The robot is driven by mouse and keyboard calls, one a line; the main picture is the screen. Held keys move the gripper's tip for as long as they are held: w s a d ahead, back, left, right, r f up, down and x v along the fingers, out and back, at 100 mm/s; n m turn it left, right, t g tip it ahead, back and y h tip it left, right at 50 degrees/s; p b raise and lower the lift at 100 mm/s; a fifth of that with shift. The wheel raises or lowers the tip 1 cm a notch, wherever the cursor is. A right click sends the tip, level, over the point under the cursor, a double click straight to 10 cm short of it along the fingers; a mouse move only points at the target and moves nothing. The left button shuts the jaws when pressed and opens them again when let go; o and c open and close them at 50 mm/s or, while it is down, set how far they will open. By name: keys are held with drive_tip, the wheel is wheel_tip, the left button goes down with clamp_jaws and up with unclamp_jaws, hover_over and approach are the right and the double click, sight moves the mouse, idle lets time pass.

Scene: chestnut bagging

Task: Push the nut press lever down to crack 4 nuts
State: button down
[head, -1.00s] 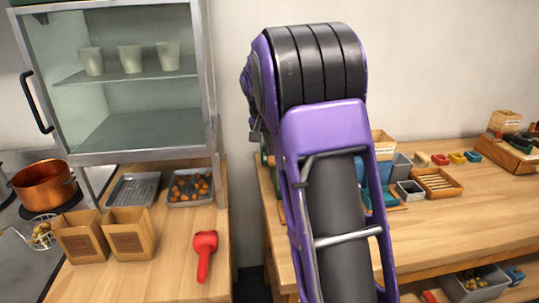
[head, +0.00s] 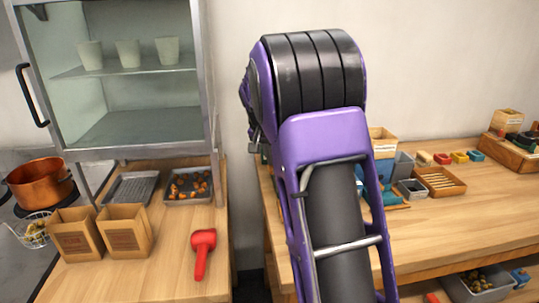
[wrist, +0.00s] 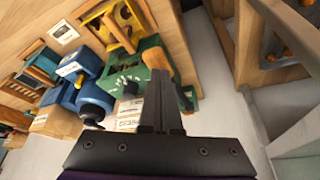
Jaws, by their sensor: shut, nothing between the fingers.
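My gripper (wrist: 160,80) is shut and empty, its fingers pressed together in the wrist view. In that view a green machine body (wrist: 128,75) stands just beyond and left of the fingertips, with an orange bar (wrist: 157,60) by it; this may be the nut press and its lever, but I cannot be sure. A blue rounded machine (wrist: 92,95) is further left. I cannot tell whether the fingers touch anything. No nuts in the press are visible.
The left counter holds a tray of chestnuts (head: 190,182), an empty tray (head: 132,188), two paper bags (head: 125,232) and a red tool (head: 203,250). A copper pot (head: 40,185) stands on the hob. The right bench (head: 440,225) has clear wood in front.

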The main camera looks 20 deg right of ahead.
drive_tip(key=shift+s+a+f+b, duration=0.1)
drive_tip(key=shift+s+f+b, duration=0.05)
drive_tip(key=shift+f+b, duration=0.35)
drive_tip(key=shift+s+f+b, duration=0.1)
drive_tip(key=shift+f+b, duration=0.25)
drive_tip(key=shift+f, duration=0.25)
drive_tip(key=shift+s+f+b, duration=0.15)
drive_tip(key=shift+f+b, duration=0.7)
drive_tip(key=shift+f, duration=0.3)
drive_tip(key=shift+f+b, duration=0.4)
drive_tip(key=shift+f, duration=0.05)
drive_tip(key=r+p, duration=0.2)
drive_tip(key=r, duration=0.1)
drive_tip(key=w+r+p, duration=0.1)
drive_tip(key=r+p, duration=0.5)
drive_tip(key=shift+w+d+r, duration=0.2)
drive_tip(key=shift+d+r, duration=0.15)
drive_tip(key=shift+r, duration=0.05)
